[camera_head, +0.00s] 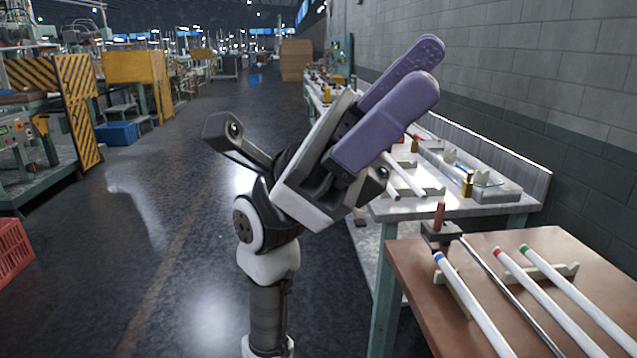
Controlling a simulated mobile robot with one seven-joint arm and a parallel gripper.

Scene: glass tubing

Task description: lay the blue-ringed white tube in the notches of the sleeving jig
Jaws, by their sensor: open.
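The blue-ringed white tube (473,305) lies on the brown table at lower right, its blue-ringed end pointing away from me. Its near end runs out of the bottom of the picture. A cream notched support (449,284) shows beside it. I cannot tell for sure which piece is the sleeving jig; a grey tray with upright pale notched pieces (450,156) stands on the bench behind and may be it. My gripper (428,68), with two purple padded fingers, is open and empty, raised high and well apart from the tube. It hides part of the bench.
A red-ringed tube (550,302) and a green-ringed tube (580,290) lie right of a thin metal rod (505,290) on the brown table (410,262). A clamp with a reddish handle (439,216) stands at its far corner. White tubes (405,178) lie on the bench. Open floor lies left.

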